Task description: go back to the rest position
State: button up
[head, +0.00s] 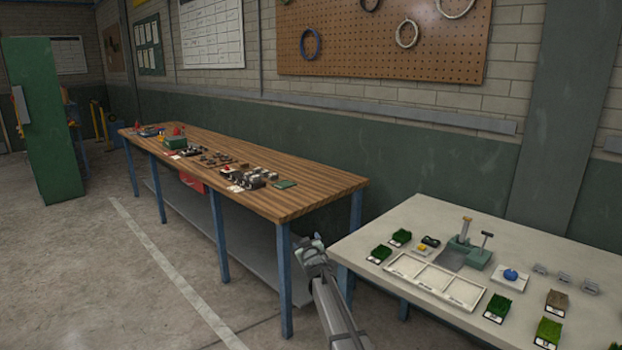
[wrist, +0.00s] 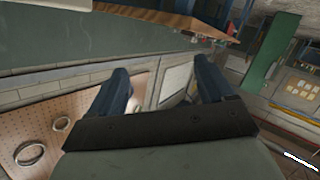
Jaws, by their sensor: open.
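My gripper (head: 312,244) is in the gap between the wooden workbench and the pale table, at the end of my grey arm. In the wrist view my gripper (wrist: 160,78) shows two dark fingers apart with nothing between them. The wrist view is tilted and looks toward the wall, with the pegboard (wrist: 75,125) at lower left and the wooden bench (wrist: 165,20) at the top.
The pale table (head: 385,222) at right holds turf samples (head: 380,253), a white divided tray (head: 432,282), a green stand (head: 479,258) and a blue ball (head: 510,274). The wooden bench (head: 310,190) holds several small parts. A green cabinet (head: 45,120) stands far left. Floor is clear at left.

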jog(key=s+a+f+n+g+y, duration=0.1)
jog(key=s+a+f+n, duration=0.1)
jog(key=s+a+f, duration=0.5)
jog(key=s+a+f+n+g+y, duration=0.15)
jog(key=a+f, duration=0.25)
jog(key=a, duration=0.6)
jog(key=s+f, duration=0.6)
jog(key=f, duration=0.2)
jog(key=s+d+f+m+g+h, duration=0.55)
jog(key=s+d+f+g, duration=0.45)
jog(key=s+d+f, duration=1.65)
jog(key=s+d+m+g, duration=0.2)
jog(key=s+d+g, duration=0.2)
jog(key=s, duration=1.4)
jog(key=s+d+f+m+g, duration=0.1)
jog(key=s+d+g, duration=0.4)
jog(key=s, duration=1.3)
jog(key=shift+s+m+g+y, duration=0.15)
jog(key=shift+m+g+y, duration=0.25)
jog(key=shift+m, duration=0.2)
